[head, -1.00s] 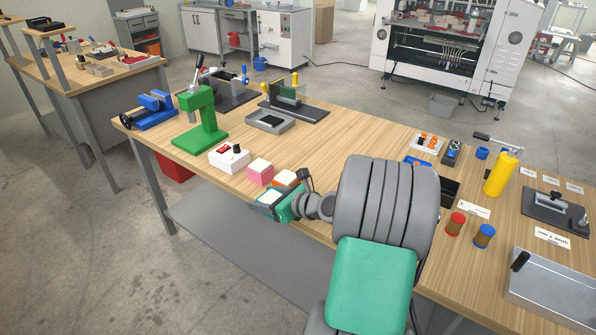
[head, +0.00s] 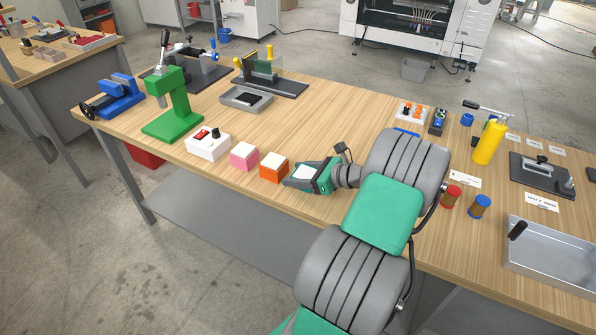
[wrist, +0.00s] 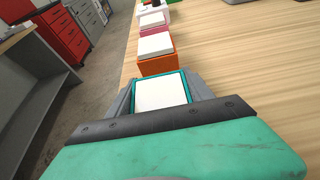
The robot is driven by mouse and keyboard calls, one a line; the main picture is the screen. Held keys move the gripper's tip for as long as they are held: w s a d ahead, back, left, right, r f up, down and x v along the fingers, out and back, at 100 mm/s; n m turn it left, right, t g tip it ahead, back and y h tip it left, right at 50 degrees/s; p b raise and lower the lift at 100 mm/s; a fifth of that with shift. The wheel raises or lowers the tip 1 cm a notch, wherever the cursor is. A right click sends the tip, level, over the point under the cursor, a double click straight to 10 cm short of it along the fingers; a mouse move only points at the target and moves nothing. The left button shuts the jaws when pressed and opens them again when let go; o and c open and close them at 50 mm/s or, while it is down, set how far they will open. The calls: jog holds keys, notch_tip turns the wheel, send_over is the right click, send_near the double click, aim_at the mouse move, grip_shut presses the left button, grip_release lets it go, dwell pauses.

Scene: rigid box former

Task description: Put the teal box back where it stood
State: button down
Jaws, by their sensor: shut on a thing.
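The teal box (wrist: 161,91) has a white top and sits between my gripper's fingers in the wrist view. In the head view my gripper (head: 304,176) is shut on it near the table's front edge, and the box is mostly hidden by the gripper. An orange box (head: 274,168) with a white top stands just left of the held box. The orange box also shows directly beyond it in the wrist view (wrist: 157,65). I cannot tell whether the teal box touches the table.
A pink box (head: 244,157) and a white switch box (head: 208,144) stand in line further left. A green press (head: 172,115) is beyond them. Red and blue spools (head: 451,197) stand right of my arm. The wooden table (head: 330,120) is bare behind my gripper.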

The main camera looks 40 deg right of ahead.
jog(key=shift+f, duration=0.8)
dwell(0.7)
jog(key=shift+c, duration=1.6)
grip_release()
jog(key=v, duration=0.8)
jog(key=shift+b, duration=0.35)
